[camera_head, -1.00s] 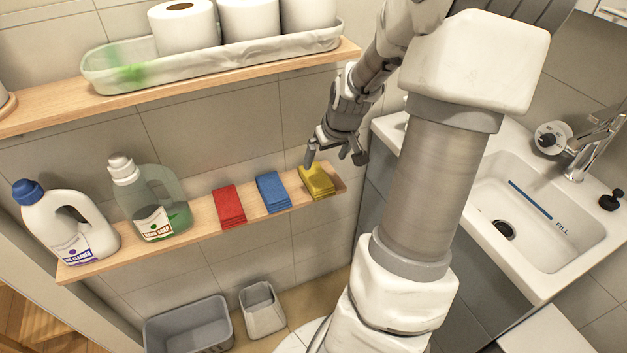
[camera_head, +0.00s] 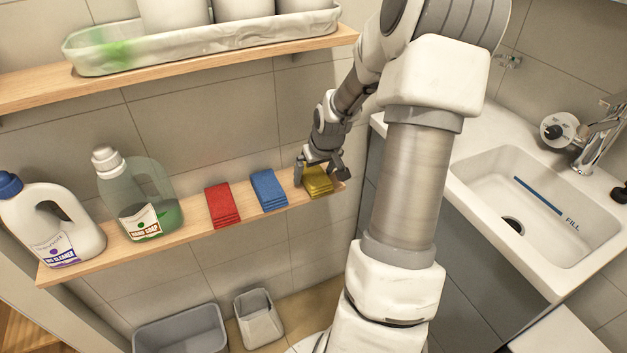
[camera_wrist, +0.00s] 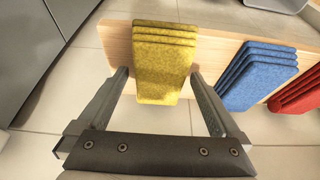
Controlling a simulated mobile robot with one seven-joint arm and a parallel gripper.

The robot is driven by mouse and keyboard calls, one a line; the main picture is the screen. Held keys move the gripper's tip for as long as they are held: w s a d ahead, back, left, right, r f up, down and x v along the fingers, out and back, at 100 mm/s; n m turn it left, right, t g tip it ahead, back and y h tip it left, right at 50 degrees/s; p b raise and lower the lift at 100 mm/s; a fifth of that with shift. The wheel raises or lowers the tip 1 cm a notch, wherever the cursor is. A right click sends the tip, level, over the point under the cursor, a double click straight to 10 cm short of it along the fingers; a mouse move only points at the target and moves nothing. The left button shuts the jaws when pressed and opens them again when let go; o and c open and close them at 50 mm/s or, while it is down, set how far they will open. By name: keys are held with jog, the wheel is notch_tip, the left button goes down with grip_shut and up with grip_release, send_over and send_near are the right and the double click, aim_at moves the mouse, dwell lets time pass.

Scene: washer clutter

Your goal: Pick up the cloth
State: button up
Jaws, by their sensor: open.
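Three folded cloths lie in a row on the lower wooden shelf: a red cloth (camera_head: 222,205), a blue cloth (camera_head: 268,190) and a yellow cloth (camera_head: 317,181) at the right end. My gripper (camera_head: 320,178) is at the yellow cloth, with its fingers to either side of it. In the wrist view my gripper (camera_wrist: 163,100) is open, and the yellow cloth (camera_wrist: 163,62) lies between the fingers with gaps on both sides. The blue cloth (camera_wrist: 255,75) is just right of the right finger, and the red cloth (camera_wrist: 300,92) is partly cut off.
A hand soap bottle (camera_head: 138,200) and a cleaner bottle (camera_head: 50,225) stand on the lower shelf (camera_head: 190,232) at left. An upper shelf (camera_head: 200,72) holds a tray (camera_head: 215,45) of rolls. A sink (camera_head: 530,200) is at right. Grey bins (camera_head: 180,330) stand below.

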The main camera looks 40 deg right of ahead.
aim_at(315, 174)
jog(key=c, duration=1.3)
jog(key=shift+r+p, duration=0.3)
jog(key=shift+r, duration=0.25)
notch_tip(315, 174, up, 4)
jog(key=shift+d+p, duration=0.1)
jog(key=shift+p, duration=0.95)
jog(key=s+d+r+p, duration=0.1)
jog(key=s+r, duration=0.1)
jog(key=s, duration=0.1)
jog(key=s+d+r+p, duration=0.1)
jog(key=s+r+p, duration=0.1)
jog(key=s, duration=0.2)
jog(key=s+d+r+p, duration=0.2)
jog(key=s, duration=0.2)
jog(key=shift+w, duration=0.1)
